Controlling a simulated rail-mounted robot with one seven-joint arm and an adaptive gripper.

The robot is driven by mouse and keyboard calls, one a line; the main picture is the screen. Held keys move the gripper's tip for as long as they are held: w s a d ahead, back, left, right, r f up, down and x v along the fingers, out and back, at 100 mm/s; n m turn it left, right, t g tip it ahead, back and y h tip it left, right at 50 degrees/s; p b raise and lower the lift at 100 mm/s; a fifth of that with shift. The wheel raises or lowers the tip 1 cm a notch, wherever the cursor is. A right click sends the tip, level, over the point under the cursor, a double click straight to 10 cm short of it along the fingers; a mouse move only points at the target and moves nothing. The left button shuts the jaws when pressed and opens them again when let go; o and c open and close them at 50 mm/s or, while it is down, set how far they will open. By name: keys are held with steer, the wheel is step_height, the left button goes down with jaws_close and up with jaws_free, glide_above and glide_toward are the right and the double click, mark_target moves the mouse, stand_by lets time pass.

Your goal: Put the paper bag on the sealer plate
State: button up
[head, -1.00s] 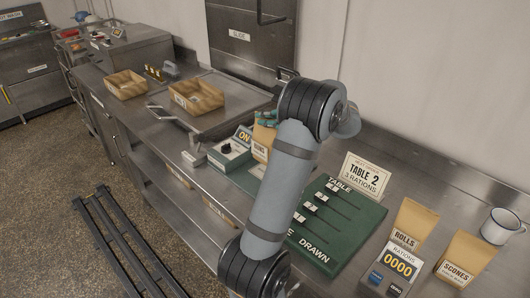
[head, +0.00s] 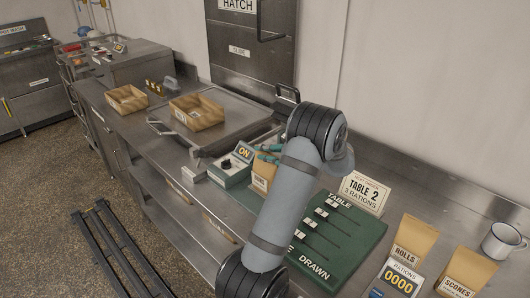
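The paper bag (head: 263,177), a small tan bag with a white label, stands close to the right of a box marked ON with a black knob (head: 233,168), which looks like the sealer. My gripper (head: 267,154) has teal fingers at the bag's top. The fingers look slightly apart, but my arm partly covers them and I cannot tell whether they still pinch the bag. The sealer plate is not clearly visible; the bag and my arm hide the area. I cannot tell whether the bag's bottom touches it.
A green board with sliders (head: 345,228) lies right of my arm. Beyond are a TABLE 2 card (head: 365,190), a ROLLS bag (head: 412,242), a SCONES bag (head: 466,275), a counter reading 0000 (head: 398,282) and a mug (head: 502,241). Two baskets (head: 197,112) (head: 126,99) stand farther back.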

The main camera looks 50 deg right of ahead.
steer(key=shift+o, duration=1.3)
steer(key=shift+s+r, duration=0.1)
steer(key=shift+r, duration=0.05)
steer(key=b+v, duration=0.2)
steer(key=v, duration=0.9)
steer(key=shift+s, duration=0.4)
